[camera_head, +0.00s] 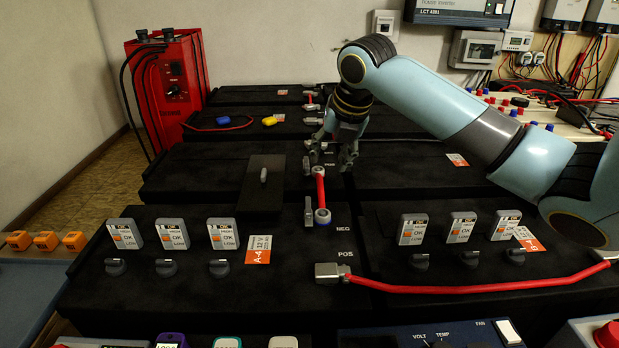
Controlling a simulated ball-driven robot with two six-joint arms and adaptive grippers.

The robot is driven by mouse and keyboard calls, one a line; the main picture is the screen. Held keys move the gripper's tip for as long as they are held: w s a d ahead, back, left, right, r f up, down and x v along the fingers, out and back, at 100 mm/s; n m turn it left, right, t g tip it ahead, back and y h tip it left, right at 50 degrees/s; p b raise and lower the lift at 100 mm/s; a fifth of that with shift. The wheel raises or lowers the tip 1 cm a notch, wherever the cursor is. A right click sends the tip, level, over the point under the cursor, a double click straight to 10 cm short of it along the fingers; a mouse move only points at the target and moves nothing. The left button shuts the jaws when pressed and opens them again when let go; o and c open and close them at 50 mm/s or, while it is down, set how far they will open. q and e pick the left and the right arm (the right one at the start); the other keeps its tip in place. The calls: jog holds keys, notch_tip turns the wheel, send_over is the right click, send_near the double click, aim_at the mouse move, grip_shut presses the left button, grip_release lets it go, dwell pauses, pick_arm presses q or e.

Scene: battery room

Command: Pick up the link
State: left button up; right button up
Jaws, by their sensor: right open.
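The link (320,190) is a short red bar with a metal ring at each end. It runs from the near black battery across the gap to the battery behind it. Its near end sits at the terminal by the NEG mark. My right gripper (333,158) points down with its fingers spread, around or above the far end of the link; I cannot tell the exact height. It holds nothing that I can see. My left gripper is out of view.
A red cable (470,289) with a metal clamp lies by the POS mark on the near battery (300,255). Several grey testers and black knobs stand there. A grey-handled black cover (263,182) lies left of the link. A red charger (168,85) stands back left.

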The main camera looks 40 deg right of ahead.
jog(key=b, duration=0.1)
send_over(321, 181)
jog(key=s+a, duration=0.2)
jog(key=f, duration=0.4)
jog(key=shift+s+d+f, duration=0.15)
jog(key=shift+d+f, duration=0.05)
jog(key=shift+f, duration=0.05)
jog(key=x, duration=0.2)
jog(key=b+x, duration=0.1)
jog(key=d+x, duration=0.1)
jog(key=x, duration=0.1)
jog(key=shift+f+b, duration=0.35)
jog(key=shift+b, duration=0.05)
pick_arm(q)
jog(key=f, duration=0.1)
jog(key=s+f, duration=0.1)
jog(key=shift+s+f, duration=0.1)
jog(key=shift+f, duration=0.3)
pick_arm(e)
jog(key=shift+c, duration=0.2)
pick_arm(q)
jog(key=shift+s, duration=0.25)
pick_arm(e)
grip_shut()
